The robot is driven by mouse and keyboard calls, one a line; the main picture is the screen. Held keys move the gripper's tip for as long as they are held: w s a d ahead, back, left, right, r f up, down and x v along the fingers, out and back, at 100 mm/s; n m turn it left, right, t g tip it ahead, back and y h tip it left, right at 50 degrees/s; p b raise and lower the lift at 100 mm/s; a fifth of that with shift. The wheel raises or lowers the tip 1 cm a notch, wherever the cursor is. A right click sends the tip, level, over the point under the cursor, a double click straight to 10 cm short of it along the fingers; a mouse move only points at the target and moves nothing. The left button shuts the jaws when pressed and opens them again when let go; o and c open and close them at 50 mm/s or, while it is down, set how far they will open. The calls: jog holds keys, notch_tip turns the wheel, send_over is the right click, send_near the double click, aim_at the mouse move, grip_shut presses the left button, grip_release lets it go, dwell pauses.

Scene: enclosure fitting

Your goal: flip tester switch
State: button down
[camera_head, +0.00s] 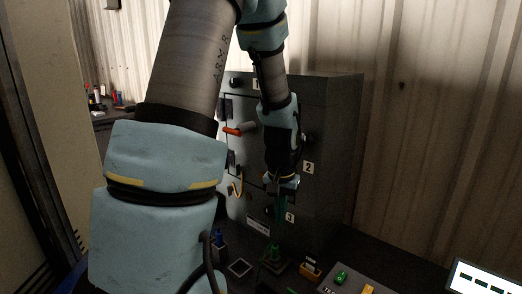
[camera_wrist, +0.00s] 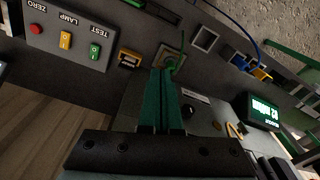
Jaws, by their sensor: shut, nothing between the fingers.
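The tester box (camera_wrist: 80,14) is a grey panel at the upper left of the wrist view, its labels upside down. It carries a green switch marked TEST (camera_wrist: 95,50), a yellow switch marked LAMP (camera_wrist: 66,40) and a red button marked ZERO (camera_wrist: 36,29). In the head view the green switch (camera_head: 341,278) and part of the yellow switch (camera_head: 368,289) show at the bottom edge. My gripper (camera_wrist: 163,78) has its green fingers together and empty, to the right of the tester box in the wrist view. In the head view my gripper (camera_head: 281,212) hangs before the cabinet front.
A grey cabinet (camera_head: 340,130) with an orange-red handle (camera_head: 233,131) and number labels stands behind my gripper. Below it are a green plug piece (camera_head: 273,254), a blue plug piece (camera_head: 219,238) and an orange holder (camera_head: 310,270). A screen (camera_head: 487,278) stands at lower right.

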jog(key=s+a+r+n, duration=0.1)
jog(key=s+a+r, duration=0.1)
jog(key=a, duration=0.4)
jog(key=s+a+r+n, duration=0.2)
jog(key=s+a+r, duration=0.1)
jog(key=a, duration=0.3)
jog(key=shift+s+a+r+t, duration=0.2)
jog(key=shift+s+r+t, duration=0.15)
jog(key=shift+s, duration=0.3)
jog(key=m+g+b, duration=0.2)
jog(key=m, duration=0.5)
send_over(343, 274)
notch_tip(343, 274, down, 10)
jog(key=shift+d+t, duration=0.1)
jog(key=shift+t, duration=0.15)
jog(key=shift+f, duration=0.1)
notch_tip(343, 274, down, 14)
jog(key=p, duration=0.3)
jog(key=shift+r, duration=0.25)
jog(key=shift+f, duration=0.25)
